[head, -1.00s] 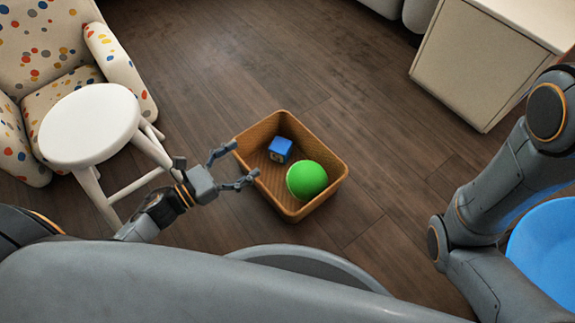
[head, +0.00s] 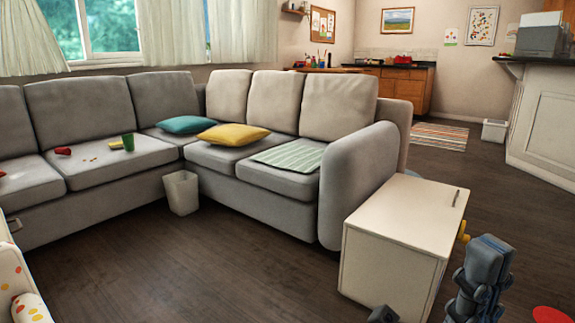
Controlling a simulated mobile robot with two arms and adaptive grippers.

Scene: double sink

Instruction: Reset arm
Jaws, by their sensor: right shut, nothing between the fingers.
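My right gripper (head: 490,246) stands upright at the lower right of the head view, in front of the right side of the cream cabinet (head: 385,262). Its dark grey fingers are together and nothing shows between them. The basket with the ball and the block is not in this view.
A grey corner sofa (head: 262,165) fills the left and middle, with teal (head: 186,124) and yellow (head: 233,134) cushions. A white bin (head: 181,193) stands before it. A red round thing (head: 553,314) shows at the bottom right. The dark floor (head: 190,265) in front is clear.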

